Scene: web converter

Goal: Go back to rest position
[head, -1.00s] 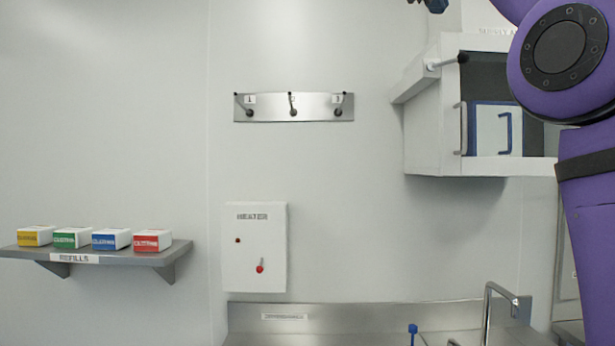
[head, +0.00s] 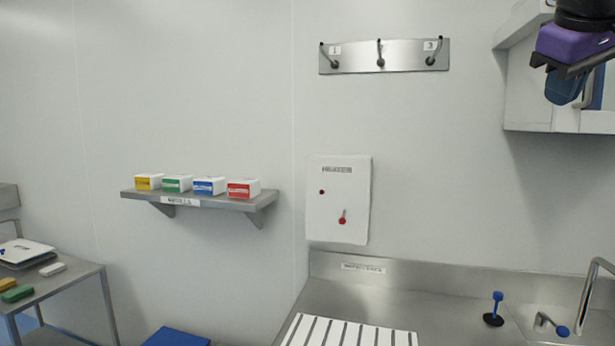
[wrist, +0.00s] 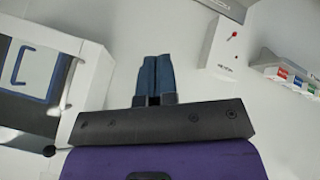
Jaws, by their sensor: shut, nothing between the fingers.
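My gripper (wrist: 155,78) shows in the wrist view with its two blue fingers side by side and touching, nothing between them. In the head view my gripper (head: 566,86) is at the upper right, in front of the white wall cabinet (head: 520,92). It is raised well above the steel counter. The cabinet also shows at the left of the wrist view (wrist: 92,75), apart from the fingers. The rest of my arm is mostly out of the head view.
A steel counter (head: 440,295) with a slatted white rack (head: 345,332) and a tap (head: 585,295) lies below. A heater box (head: 338,200), a hook rail (head: 385,57) and a refill shelf (head: 190,199) are on the wall. A side table (head: 75,278) stands far left.

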